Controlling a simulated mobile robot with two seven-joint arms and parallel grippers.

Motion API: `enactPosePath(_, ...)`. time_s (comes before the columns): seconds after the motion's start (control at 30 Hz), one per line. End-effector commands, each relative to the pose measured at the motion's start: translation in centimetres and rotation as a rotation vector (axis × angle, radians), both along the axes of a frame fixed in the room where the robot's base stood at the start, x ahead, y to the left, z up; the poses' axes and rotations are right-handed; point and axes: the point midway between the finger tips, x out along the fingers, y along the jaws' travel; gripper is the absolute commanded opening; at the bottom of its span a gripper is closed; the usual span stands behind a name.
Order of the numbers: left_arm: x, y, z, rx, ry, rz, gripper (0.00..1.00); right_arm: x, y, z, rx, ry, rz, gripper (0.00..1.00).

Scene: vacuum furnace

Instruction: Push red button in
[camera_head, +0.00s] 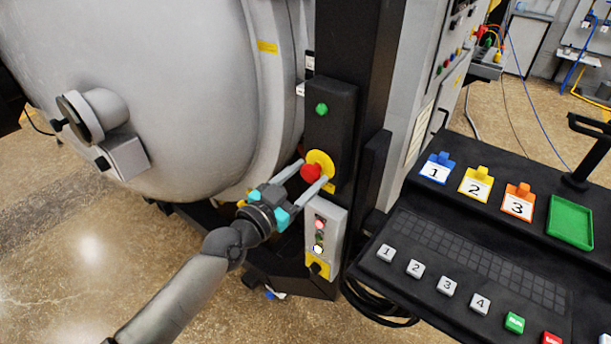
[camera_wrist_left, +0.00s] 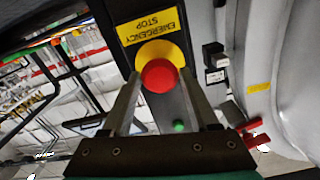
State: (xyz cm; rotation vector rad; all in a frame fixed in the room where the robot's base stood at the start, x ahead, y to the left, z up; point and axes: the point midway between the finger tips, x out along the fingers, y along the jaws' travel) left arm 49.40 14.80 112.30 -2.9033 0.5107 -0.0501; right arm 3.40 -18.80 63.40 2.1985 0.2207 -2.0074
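The red button (camera_head: 311,173) is a mushroom-shaped emergency stop on a yellow round plate (camera_head: 322,160), mounted on a dark upright panel. My left gripper (camera_head: 313,174) is open, with one finger on each side of the button. In the left wrist view the red button (camera_wrist_left: 159,75) shows between the fingertips of the left gripper (camera_wrist_left: 157,84), below a yellow "EMERGENCY STOP" label (camera_wrist_left: 153,24) that appears upside down. I cannot tell whether the fingers touch the button. My right gripper is not in view.
A green button (camera_head: 322,109) is higher on the same panel. A grey control box (camera_head: 326,238) with small buttons is below. The large grey furnace vessel (camera_head: 150,90) stands on the left. A black console (camera_head: 470,270) with numbered tags and a green tray (camera_head: 570,222) is on the right.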

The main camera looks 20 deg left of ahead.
Motion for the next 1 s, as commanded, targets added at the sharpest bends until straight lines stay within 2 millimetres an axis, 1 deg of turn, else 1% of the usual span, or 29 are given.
enactPosePath(0.03, -0.01, 0.02, -0.01, 0.0, 0.0, 0.0, 0.54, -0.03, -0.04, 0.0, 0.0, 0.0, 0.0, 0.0)
enactPosePath(0.07, -0.01, 0.02, -0.01, 0.0, 0.0, 0.0, 0.51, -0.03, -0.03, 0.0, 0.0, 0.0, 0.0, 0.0)
enactPosePath(0.5, -0.02, 0.03, -0.02, 0.0, 0.0, 0.0, 0.01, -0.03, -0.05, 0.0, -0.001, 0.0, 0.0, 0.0)
enactPosePath(1.0, 0.09, 0.0, 0.0, 0.001, 0.0, 0.0, 0.0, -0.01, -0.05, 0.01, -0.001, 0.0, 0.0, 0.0)
